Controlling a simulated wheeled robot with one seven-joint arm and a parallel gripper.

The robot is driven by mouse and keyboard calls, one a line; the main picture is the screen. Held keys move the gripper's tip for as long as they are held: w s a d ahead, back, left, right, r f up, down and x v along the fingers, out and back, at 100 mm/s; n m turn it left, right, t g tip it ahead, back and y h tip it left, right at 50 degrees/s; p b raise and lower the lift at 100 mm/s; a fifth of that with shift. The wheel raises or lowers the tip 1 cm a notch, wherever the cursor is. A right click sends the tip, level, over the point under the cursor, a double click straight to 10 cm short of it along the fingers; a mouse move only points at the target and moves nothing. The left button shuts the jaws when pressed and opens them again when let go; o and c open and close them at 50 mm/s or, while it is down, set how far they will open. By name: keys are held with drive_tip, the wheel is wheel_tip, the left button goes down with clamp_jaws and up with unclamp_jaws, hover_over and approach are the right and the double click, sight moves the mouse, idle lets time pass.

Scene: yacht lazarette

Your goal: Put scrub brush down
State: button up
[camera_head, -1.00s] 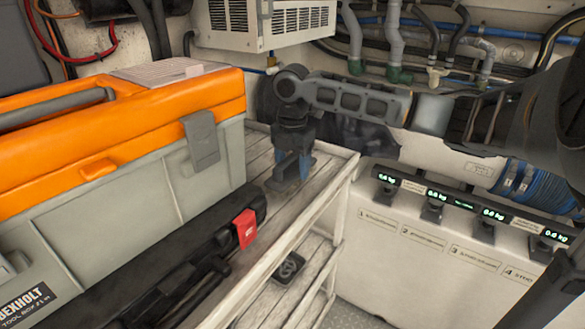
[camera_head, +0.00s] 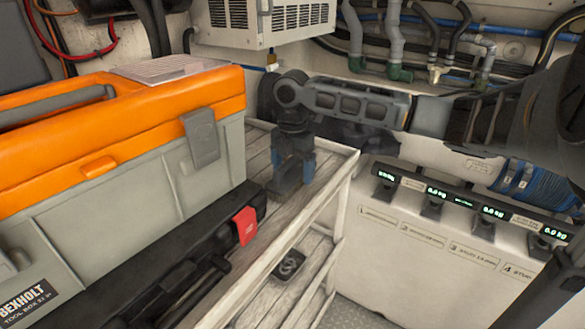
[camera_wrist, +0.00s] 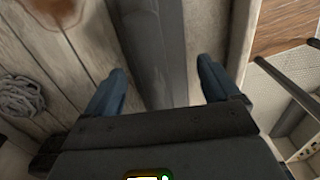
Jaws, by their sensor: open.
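My gripper (camera_head: 292,178) points down over the slatted wooden shelf, to the right of the orange and grey tool box. In the wrist view my gripper (camera_wrist: 160,88) has its two blue fingers well apart. A long dark grey thing (camera_wrist: 152,45), which seems to be the scrub brush, lies between the fingers, with gaps on both sides. In the head view its dark low end (camera_head: 279,191) shows at the fingertips, close to the shelf boards. Most of it is hidden behind the fingers, and its bristles cannot be made out.
The tool box (camera_head: 160,165) stands close on the left. A black case with a red latch (camera_head: 245,225) lies in front of it. The shelf's pale edge (camera_head: 325,205) is just right of my gripper. A small dark item (camera_head: 288,265) sits on the lower shelf. A rope coil (camera_wrist: 22,97) lies at left.

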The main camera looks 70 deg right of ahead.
wheel_tip(320, 180, up, 12)
drive_tip(key=shift+r+b, duration=0.15)
drive_tip(key=shift+b, duration=0.6)
idle(0.3)
